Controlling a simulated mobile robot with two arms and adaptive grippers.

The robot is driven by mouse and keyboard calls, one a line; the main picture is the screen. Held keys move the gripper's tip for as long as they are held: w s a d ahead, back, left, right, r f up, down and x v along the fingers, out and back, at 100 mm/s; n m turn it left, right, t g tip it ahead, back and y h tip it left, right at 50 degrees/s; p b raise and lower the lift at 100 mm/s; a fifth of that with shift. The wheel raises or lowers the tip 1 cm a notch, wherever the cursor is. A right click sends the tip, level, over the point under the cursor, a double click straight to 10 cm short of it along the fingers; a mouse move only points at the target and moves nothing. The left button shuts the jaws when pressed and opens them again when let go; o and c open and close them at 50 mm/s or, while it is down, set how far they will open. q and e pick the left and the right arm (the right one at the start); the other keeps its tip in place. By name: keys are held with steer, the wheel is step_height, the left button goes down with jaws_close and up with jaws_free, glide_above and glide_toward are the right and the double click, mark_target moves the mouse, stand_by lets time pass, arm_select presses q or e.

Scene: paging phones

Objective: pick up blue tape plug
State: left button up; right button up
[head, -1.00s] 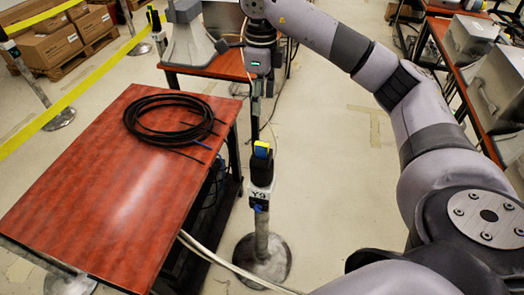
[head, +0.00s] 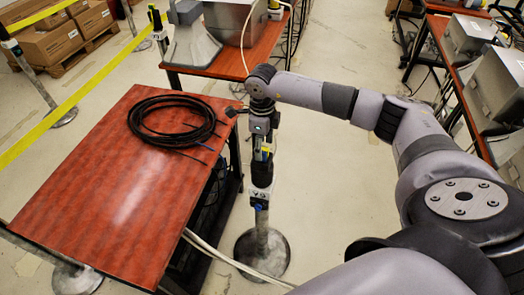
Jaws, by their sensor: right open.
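A small blue piece (head: 259,207) shows on the front of the dark upper part of a post, below a white label. A yellow piece (head: 266,150) with a little blue beside it shows at the top of the same post; I cannot tell which of these is the blue tape plug. My right gripper (head: 263,154) points down over the post top, in front of the yellow piece. It is open; its fingertips are dark and hard to make out against the post, and I cannot tell whether they touch it. My left gripper is not in view.
The post (head: 262,242) stands on a round floor base. A red-brown table (head: 95,190) with a coiled black cable (head: 175,118) is to the left. A second table (head: 215,78) with grey devices is behind. A yellow barrier tape (head: 70,95) crosses the left side.

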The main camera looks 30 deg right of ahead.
steer(key=shift+f, duration=1.25)
steer(key=shift+c, duration=0.4)
jaws_close()
steer(key=shift+r, duration=0.1)
